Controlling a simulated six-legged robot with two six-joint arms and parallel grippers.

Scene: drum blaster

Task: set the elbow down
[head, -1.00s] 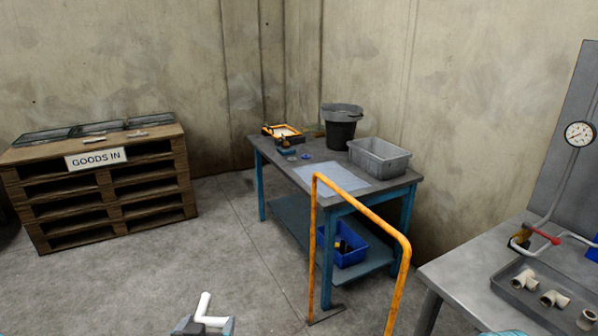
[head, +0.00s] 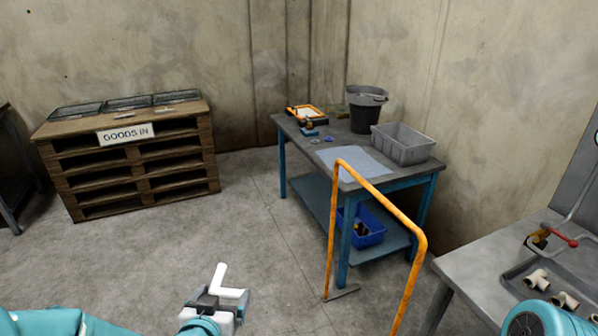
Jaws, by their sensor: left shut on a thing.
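The elbow (head: 233,293) is a white, L-shaped pipe piece at the bottom of the head view, left of centre. One leg points up and the other points right. My left gripper (head: 212,302) is shut on it and holds it in front of me, with floor showing behind it. The gripper's jaws hide part of the elbow. My right gripper is out of view; only a teal part of my right arm shows at the bottom right.
A blue-legged table (head: 300,130) bears a grey sheet (head: 354,163), a grey bin (head: 403,144) and a black bucket (head: 366,112). An orange rail (head: 385,205) stands before it. A pallet stack (head: 135,165) is at left. A grey bench (head: 490,262) with a tray of fittings is at right.

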